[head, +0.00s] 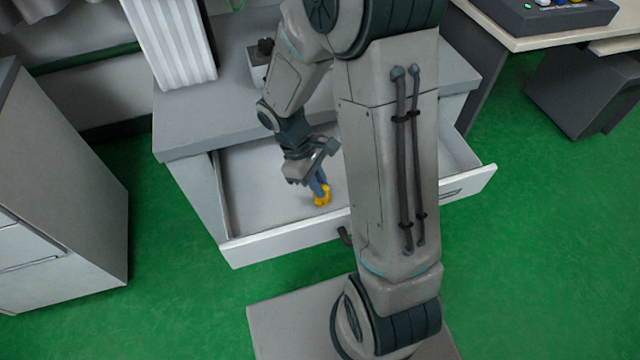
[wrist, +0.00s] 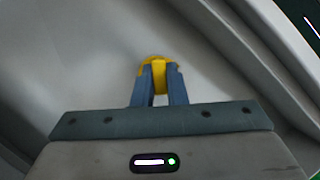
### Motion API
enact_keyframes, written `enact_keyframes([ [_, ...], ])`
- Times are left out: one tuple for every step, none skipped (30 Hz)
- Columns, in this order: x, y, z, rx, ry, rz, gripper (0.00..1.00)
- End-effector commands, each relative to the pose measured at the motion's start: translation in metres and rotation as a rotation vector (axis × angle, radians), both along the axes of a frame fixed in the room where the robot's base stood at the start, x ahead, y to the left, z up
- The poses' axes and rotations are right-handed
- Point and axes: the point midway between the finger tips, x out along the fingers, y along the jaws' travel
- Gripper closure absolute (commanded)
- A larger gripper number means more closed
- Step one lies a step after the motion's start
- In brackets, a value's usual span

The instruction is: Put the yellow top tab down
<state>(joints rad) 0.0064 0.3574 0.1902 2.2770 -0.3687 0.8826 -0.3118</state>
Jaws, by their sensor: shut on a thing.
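The yellow top tab (head: 322,195) is a small yellow piece inside the open drawer in the head view. My gripper (head: 319,188) reaches down into the drawer, with its blue fingers shut on the tab. In the wrist view the yellow top tab (wrist: 158,72) sits between the tips of my gripper (wrist: 160,80) and sticks out past them. Parts of its sides are hidden by the fingers. I cannot tell whether the tab touches the drawer floor.
The open white drawer (head: 245,250) has raised walls around my gripper; its floor looks bare. A grey cabinet top (head: 195,125) lies behind it, with a white ribbed object (head: 172,45) on it. A desk (head: 520,42) stands at the right. My arm hides part of the drawer.

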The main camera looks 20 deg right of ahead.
Motion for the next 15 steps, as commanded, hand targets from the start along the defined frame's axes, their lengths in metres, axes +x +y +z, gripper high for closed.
enact_keyframes([
  [0.0002, -0.0001, 0.0014, 0.000, -0.001, 0.000, 1.00],
  [0.0001, 0.0000, 0.0014, -0.001, -0.001, 0.000, 1.00],
  [0.0001, -0.0001, 0.0015, -0.001, -0.001, 0.000, 1.00],
  [0.0001, -0.0001, 0.0013, 0.000, 0.000, 0.000, 1.00],
  [0.0001, -0.0001, 0.0008, 0.000, 0.000, 0.000, 1.00],
  [0.0000, -0.0001, -0.0006, 0.000, 0.000, 0.000, 1.00],
  [0.0000, -0.0001, -0.0018, 0.000, 0.000, 0.000, 1.00],
  [0.0000, -0.0001, -0.0029, 0.000, 0.000, 0.000, 1.00],
  [0.0001, -0.0001, -0.0018, 0.000, -0.001, 0.000, 0.80],
  [0.0001, -0.0002, -0.0016, 0.000, -0.001, 0.000, 0.71],
  [0.0001, -0.0002, -0.0016, 0.000, -0.001, 0.000, 0.66],
  [0.0001, -0.0002, -0.0016, 0.000, -0.001, 0.000, 0.66],
  [0.0001, -0.0002, -0.0016, 0.001, -0.001, 0.000, 0.66],
  [0.0001, -0.0002, -0.0016, 0.000, 0.000, 0.000, 0.66],
  [0.0001, -0.0002, -0.0016, 0.000, 0.000, 0.000, 0.66],
])
